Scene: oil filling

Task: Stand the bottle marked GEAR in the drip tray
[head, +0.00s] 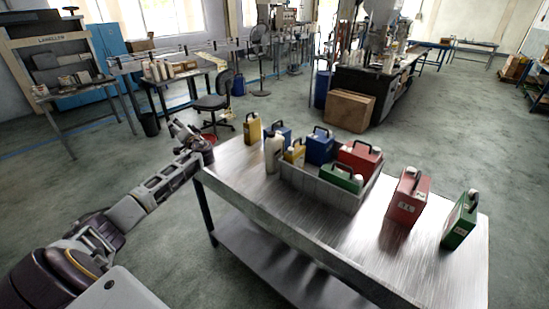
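Several handled bottles stand on the metal table, and their labels are too small to read, so I cannot tell which says GEAR. A red bottle (408,196) and a green bottle (460,222) stand upright at the right. A grey walled container (318,188) holds yellow (295,153), blue (320,148), red (362,155) and green (342,180) bottles. I cannot tell whether this container is the drip tray. My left gripper (178,128) looks open and empty, off the table's left corner and apart from all bottles. My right gripper is out of view.
Another yellow bottle (252,129), a blue bottle (278,131) and a cream bottle (273,154) stand at the table's far left. The table's (290,213) front strip is bare. A chair (213,98) and a cardboard box (348,111) stand beyond.

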